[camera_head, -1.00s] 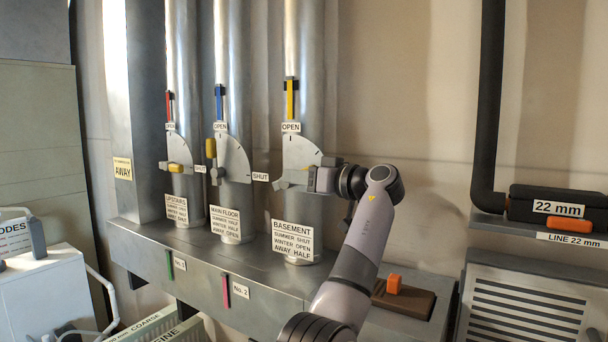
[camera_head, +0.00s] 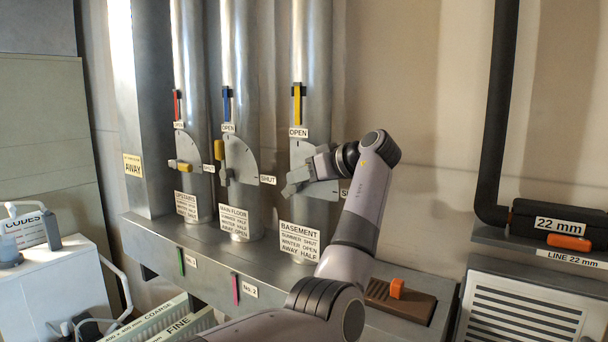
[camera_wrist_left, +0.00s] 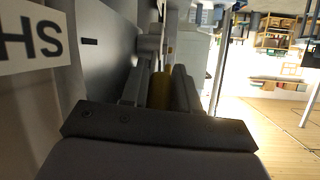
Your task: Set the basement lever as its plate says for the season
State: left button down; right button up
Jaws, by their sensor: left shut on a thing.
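The basement duct's plate (camera_head: 300,242) reads summer shut, winter open, away half. A yellow sign (camera_head: 132,165) at the left reads AWAY. The basement quadrant (camera_head: 301,155) has OPEN (camera_head: 298,132) at its top and a SHUT label, partly hidden by my arm, at its right. In the left wrist view, the yellow lever handle (camera_wrist_left: 161,90) is between the gripper's closed fingers. My right gripper is not in view.
To the left are the main floor lever (camera_head: 219,151), its yellow handle upright, and the upstairs lever (camera_head: 184,167), its handle lying sideways. A metal ledge (camera_head: 210,252) runs below the ducts. At the right are a black pipe (camera_head: 493,120) and a louvred unit (camera_head: 520,310).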

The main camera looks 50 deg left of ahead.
pick_arm(q)
jog(key=c, duration=1.2)
grip_release()
jog(key=v, duration=0.7)
jog(key=shift+b, duration=0.4)
jog(key=shift+d, duration=0.15)
